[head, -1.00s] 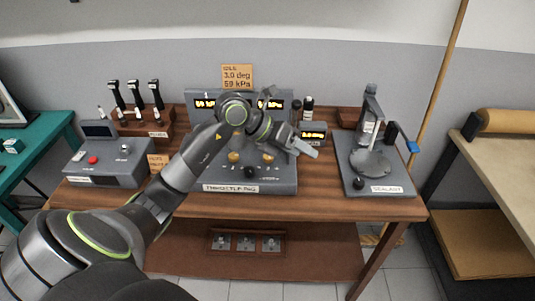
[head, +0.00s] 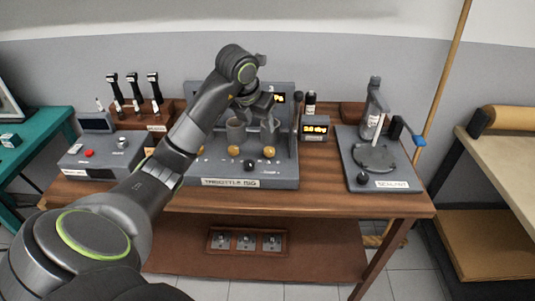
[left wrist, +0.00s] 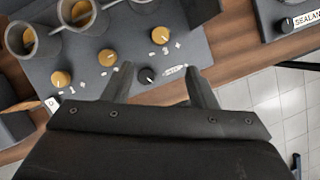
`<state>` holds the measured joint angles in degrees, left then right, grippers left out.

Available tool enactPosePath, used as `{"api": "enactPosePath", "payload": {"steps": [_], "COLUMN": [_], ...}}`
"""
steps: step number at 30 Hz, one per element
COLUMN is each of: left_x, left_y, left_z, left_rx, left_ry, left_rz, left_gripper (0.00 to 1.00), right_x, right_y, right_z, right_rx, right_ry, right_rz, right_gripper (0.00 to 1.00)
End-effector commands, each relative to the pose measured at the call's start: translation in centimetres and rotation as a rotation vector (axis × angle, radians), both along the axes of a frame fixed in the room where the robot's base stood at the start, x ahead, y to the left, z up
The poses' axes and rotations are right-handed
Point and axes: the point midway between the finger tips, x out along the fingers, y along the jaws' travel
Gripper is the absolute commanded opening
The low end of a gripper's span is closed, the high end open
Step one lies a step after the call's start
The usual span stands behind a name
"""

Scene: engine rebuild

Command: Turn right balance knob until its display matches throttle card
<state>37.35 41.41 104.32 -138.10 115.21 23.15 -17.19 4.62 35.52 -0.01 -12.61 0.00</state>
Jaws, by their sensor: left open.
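The grey throttle rig (head: 285,176) stands at the middle of the table. Its right gold knob (head: 269,151) also shows in the left wrist view (left wrist: 160,35), ahead of my fingertips and apart from them. Other gold knobs (left wrist: 107,57) lie in a row to its left, and a black knob (left wrist: 146,75) shows between my fingers in that view. My left gripper (left wrist: 158,82) is open and empty above the rig. In the head view my arm hides most of the rig's displays; part of one display (head: 281,97) shows. The throttle card is almost wholly hidden. My right gripper is not in view.
Grey cups (left wrist: 75,12) stand on the rig behind the knobs. A small display box (head: 314,134) and the sealant stand (head: 350,165) are to the right. A control box (head: 95,160) and a rack of black-handled tools (head: 150,115) are to the left.

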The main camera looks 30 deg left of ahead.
Motion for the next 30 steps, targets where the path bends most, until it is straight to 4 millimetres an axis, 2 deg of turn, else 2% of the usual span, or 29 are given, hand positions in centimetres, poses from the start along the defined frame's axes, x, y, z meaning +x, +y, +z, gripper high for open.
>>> {"api": "enactPosePath", "payload": {"steps": [1,3,6,9,12,21,30], "left_x": [0.2,0.5,1.0,1.8,2.6,4.6,5.2], "left_y": [0.0,0.0,0.0,0.0,0.1,0.3,0.4], "left_z": [-1.1,-1.7,-2.8,-4.8,-6.4,-11.2,-12.5], "left_rx": [-0.001,-0.001,-0.003,-0.004,-0.006,-0.003,-0.001], "left_ry": [-0.001,-0.001,0.002,0.004,0.005,0.003,0.0], "left_rz": [0.0,0.0,0.0,-0.001,0.0,0.0,-0.002], "left_gripper": [0.52,0.52,0.52,0.52,0.52,0.52,0.52], "right_x": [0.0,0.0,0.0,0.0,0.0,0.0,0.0], "right_y": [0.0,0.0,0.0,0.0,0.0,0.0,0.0], "right_z": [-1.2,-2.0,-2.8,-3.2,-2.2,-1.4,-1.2], "right_rx": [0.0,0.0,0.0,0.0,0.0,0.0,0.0], "right_ry": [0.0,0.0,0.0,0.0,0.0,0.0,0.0], "right_rz": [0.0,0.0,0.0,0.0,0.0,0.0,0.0], "right_gripper": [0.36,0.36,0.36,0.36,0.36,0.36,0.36]}}
